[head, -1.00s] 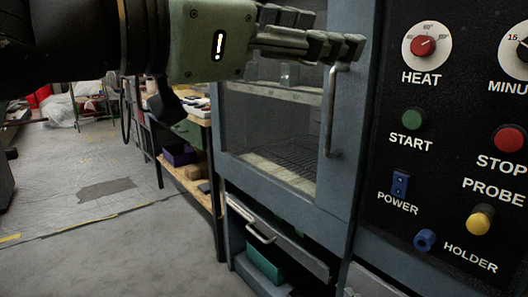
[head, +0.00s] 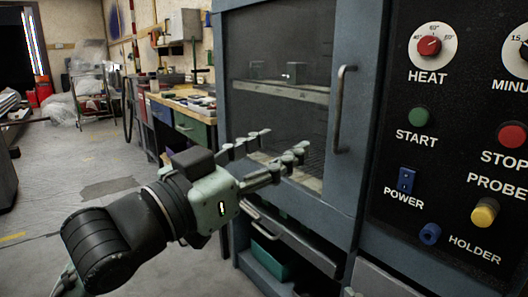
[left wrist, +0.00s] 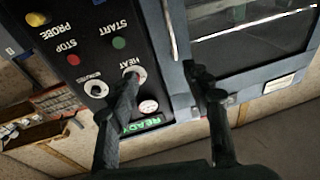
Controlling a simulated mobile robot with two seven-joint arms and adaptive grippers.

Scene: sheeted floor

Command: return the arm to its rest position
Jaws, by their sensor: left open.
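My left gripper (head: 278,157) is open and empty in the head view. It hangs in the air in front of the lower part of the oven's glass door, with its two fingers apart and pointing to the right. My left arm comes in from the lower left. In the left wrist view the two fingers of my left gripper (left wrist: 170,85) stand apart with nothing between them. The oven's control panel (left wrist: 85,40) shows upside down behind them. My right gripper is not in view.
The grey-blue oven (head: 368,120) stands close on the right, its door shut, with a vertical handle (head: 341,108). Below is a partly open drawer (head: 290,240) and a teal box (head: 272,262). A workbench (head: 170,100) stands behind. The floor at left (head: 60,185) is clear.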

